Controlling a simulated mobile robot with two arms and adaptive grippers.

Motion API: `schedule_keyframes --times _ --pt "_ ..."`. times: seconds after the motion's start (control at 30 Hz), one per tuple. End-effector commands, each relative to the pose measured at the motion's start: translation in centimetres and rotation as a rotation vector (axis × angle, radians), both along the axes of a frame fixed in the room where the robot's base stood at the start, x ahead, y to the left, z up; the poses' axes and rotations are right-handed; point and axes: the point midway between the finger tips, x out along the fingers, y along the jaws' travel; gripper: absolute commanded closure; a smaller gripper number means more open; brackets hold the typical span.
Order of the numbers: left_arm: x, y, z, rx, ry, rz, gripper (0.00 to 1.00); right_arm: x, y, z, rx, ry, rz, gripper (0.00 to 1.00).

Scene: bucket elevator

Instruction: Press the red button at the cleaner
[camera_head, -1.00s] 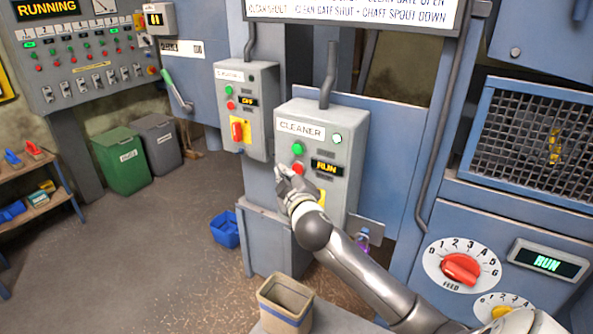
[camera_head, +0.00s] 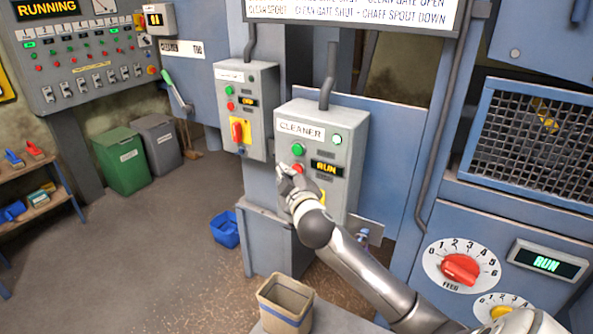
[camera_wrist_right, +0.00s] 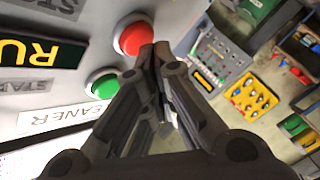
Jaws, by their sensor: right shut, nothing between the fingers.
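The grey control box labelled CLEANER (camera_head: 345,133) stands in the middle of the head view. It has a green button (camera_head: 298,149), a red button (camera_head: 298,169) below it and a lit display reading RUN (camera_head: 327,168). My right gripper (camera_head: 287,175) is shut and empty, just in front of the box by the red button and partly covering it. In the right wrist view the red button (camera_wrist_right: 132,38) is right by the fingertips (camera_wrist_right: 152,48), and the green button (camera_wrist_right: 101,86) is beside the fingers. Whether the tips touch the red button I cannot tell. My left gripper is out of view.
A second control box (camera_head: 246,108) with its own buttons and a red-and-yellow switch is to the left. A tan bin (camera_head: 285,303) stands below my right arm. A blue bucket (camera_head: 225,229) is on the floor. A feed dial (camera_head: 461,268) is at right.

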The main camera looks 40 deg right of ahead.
Motion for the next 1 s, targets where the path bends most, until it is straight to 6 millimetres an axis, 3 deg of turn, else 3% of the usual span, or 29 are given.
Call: schedule_keyframes --times 1.0 --pt "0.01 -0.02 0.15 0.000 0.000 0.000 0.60 0.34 -0.85 0.03 -0.002 0.000 -0.001 1.00"
